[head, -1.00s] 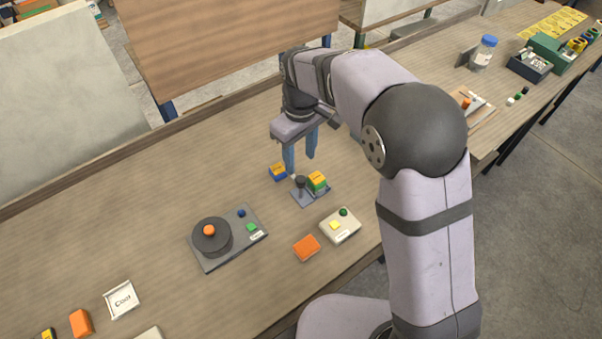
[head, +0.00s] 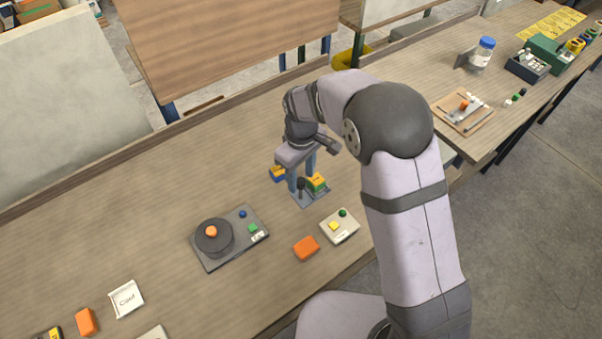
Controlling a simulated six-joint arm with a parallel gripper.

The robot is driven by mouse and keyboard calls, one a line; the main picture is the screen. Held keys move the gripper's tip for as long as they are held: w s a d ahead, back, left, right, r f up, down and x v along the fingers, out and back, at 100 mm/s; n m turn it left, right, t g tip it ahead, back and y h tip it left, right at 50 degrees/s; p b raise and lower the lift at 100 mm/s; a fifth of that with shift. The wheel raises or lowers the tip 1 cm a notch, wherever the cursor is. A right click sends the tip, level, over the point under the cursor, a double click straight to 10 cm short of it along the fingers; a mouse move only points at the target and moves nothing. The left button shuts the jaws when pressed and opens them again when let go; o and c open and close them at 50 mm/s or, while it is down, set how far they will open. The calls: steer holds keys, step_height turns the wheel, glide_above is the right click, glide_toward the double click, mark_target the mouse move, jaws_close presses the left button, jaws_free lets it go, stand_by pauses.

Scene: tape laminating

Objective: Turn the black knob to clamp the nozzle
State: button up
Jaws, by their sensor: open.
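A small black knob (head: 301,184) stands upright on a grey plate (head: 309,199) near the middle of the bench. My gripper (head: 301,178) is open and low over this plate, its two blue-grey fingers pointing down. One finger is at the knob's left and the other is behind it, close to the yellow and green block. I cannot tell whether either finger touches the knob. The nozzle cannot be made out; the gripper covers part of the fixture.
A yellow-and-green block (head: 317,183) sits on the plate's right side, and a blue-and-yellow block (head: 277,173) stands behind left. A round dark turntable (head: 213,239), an orange block (head: 306,248) and a pale button box (head: 340,226) are in front.

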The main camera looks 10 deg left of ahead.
steer(key=shift+f, duration=0.2)
steer(key=c, duration=1)
steer(key=shift+c, duration=0.2)
